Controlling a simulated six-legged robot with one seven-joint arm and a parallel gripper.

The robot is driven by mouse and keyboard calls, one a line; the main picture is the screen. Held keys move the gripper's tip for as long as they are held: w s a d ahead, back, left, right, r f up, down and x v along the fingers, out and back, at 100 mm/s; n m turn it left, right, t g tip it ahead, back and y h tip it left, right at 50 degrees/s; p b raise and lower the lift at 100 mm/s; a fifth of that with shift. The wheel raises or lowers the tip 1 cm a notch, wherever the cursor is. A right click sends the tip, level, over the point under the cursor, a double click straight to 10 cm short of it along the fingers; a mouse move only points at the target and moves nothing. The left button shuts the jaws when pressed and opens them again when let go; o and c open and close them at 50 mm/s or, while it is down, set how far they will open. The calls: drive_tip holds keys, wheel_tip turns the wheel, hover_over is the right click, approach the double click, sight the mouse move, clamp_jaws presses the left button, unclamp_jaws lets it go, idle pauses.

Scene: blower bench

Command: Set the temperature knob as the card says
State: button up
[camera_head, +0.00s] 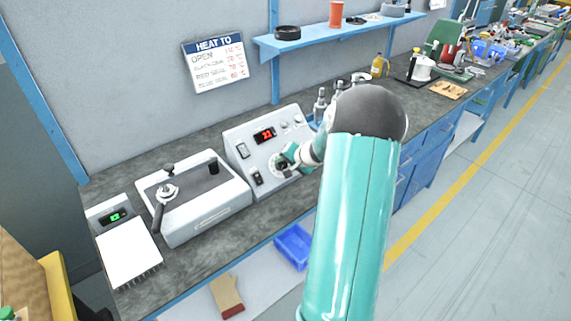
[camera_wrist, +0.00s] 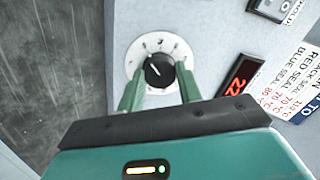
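The black temperature knob (camera_wrist: 158,70) sits in a white numbered dial ring on the grey control box (camera_head: 238,140). Its white pointer line tilts toward the upper left in the wrist view. My gripper (camera_wrist: 160,76) is open, with one green finger on each side of the knob; I cannot tell whether they touch it. In the head view my gripper (camera_head: 285,158) partly hides the dial. The red display (camera_head: 265,135) also shows in the wrist view (camera_wrist: 238,77), reading about 22.
Bottles (camera_head: 320,105) stand behind my arm. A blue shelf (camera_head: 330,38) hangs above. A blue bin (camera_head: 294,246) lies below the bench.

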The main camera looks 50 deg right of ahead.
drive_tip(key=shift+c, duration=1.3)
